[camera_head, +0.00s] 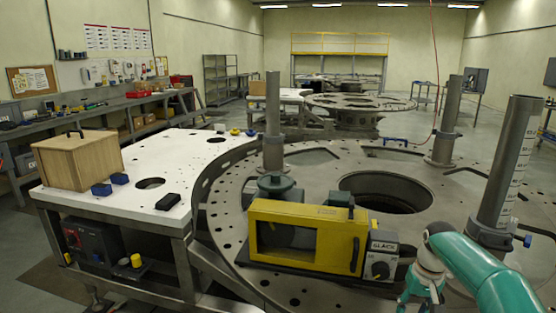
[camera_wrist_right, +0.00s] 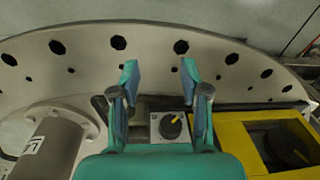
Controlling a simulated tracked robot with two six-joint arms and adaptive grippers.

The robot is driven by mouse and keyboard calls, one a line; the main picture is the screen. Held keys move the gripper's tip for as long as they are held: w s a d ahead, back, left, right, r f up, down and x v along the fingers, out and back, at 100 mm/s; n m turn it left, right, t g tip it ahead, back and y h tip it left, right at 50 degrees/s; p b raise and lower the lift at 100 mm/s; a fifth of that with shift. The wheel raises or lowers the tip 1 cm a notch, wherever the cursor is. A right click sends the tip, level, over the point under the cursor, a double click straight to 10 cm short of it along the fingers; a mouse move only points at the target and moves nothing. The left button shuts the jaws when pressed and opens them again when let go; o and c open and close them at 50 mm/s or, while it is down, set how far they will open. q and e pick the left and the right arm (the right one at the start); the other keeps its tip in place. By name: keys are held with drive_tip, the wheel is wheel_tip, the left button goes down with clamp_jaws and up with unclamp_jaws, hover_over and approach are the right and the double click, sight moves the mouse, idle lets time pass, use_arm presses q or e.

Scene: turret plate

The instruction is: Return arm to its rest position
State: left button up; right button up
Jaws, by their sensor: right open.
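My right arm (camera_head: 485,275), teal, reaches in from the lower right of the head view. Its gripper (camera_head: 420,292) points down beside the yellow-framed unit (camera_head: 305,215), at the frame's lower edge. In the right wrist view the two teal fingers of my right gripper (camera_wrist_right: 160,75) are spread apart with nothing between them. A pale panel with a dark round knob (camera_wrist_right: 171,124) lies beyond and below the fingers. The same knob (camera_head: 379,270) shows in the head view under a label that seems to read "SLACK". Contact with it cannot be seen. My left gripper is not in view.
A large round metal plate (camera_head: 320,170) with a central opening fills the middle. Tall grey posts (camera_head: 273,120) stand on it, one (camera_head: 508,160) close to my right arm. A white table (camera_head: 150,205) at left holds a wooden box (camera_head: 78,160) and small blue and black items.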

drive_tip(key=s+a+f+n+y, duration=0.1)
drive_tip(key=s+a+f, duration=0.2)
drive_tip(key=a+f, duration=0.45)
drive_tip(key=s+a+f+y, duration=0.1)
drive_tip(key=s+a+f, duration=0.3)
drive_tip(key=f, duration=0.7)
drive_tip(key=s+a+f, duration=0.2)
drive_tip(key=s+a, duration=0.1)
drive_tip(key=s, duration=0.4)
drive_tip(key=s+a+f, duration=0.3)
drive_tip(key=s, duration=0.5)
drive_tip(key=s+a+f+m+y, duration=0.1)
drive_tip(key=s+a+f, duration=0.2)
drive_tip(key=s, duration=0.5)
drive_tip(key=shift+s+a+f+b, duration=0.15)
drive_tip(key=shift+f+b, duration=0.05)
drive_tip(key=shift+b, duration=0.2)
